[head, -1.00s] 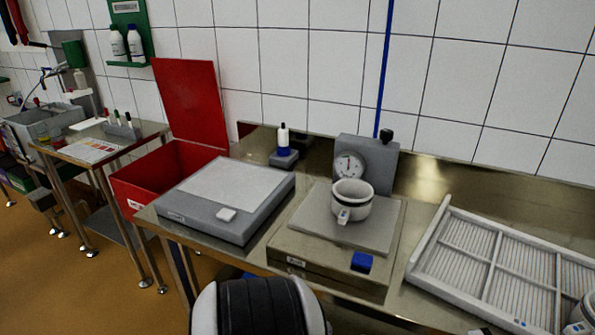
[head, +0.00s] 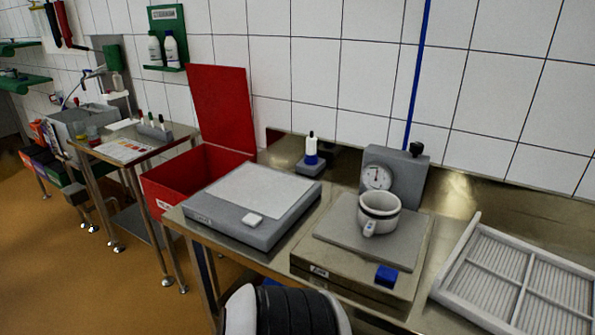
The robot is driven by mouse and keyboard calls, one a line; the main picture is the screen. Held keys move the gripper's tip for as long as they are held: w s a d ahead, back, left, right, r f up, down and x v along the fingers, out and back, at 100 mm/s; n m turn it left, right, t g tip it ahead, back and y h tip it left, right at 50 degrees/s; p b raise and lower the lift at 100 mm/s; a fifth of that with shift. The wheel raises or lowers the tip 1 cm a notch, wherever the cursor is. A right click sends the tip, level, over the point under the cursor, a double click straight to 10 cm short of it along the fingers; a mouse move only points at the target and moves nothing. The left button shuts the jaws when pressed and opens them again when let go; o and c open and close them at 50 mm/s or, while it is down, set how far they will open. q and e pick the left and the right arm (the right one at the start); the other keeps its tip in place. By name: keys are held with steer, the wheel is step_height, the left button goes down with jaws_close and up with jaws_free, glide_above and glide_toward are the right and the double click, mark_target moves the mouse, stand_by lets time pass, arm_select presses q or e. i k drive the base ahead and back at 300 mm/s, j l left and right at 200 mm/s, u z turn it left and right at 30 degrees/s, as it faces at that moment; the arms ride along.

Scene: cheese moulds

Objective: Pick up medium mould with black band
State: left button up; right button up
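A white round mould (head: 379,212) with a dark band around it stands upright on the plate of the dial scale (head: 362,248). A small pale tag with a blue mark hangs on its front. I cannot tell its size class from this view alone. Neither of my grippers shows. A white and black rounded part, probably one of my arm links, is at the bottom edge, apart from the mould.
A grey flat device (head: 245,229) with a white pad stands left of the scale. An open red bin (head: 178,185) is farther left. A white slatted rack (head: 453,263) lies at the right. A blue block (head: 386,276) sits at the scale's front. A small bottle (head: 311,149) stands behind.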

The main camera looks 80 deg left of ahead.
mark_target(376, 217)
steer(key=u, duration=2.05)
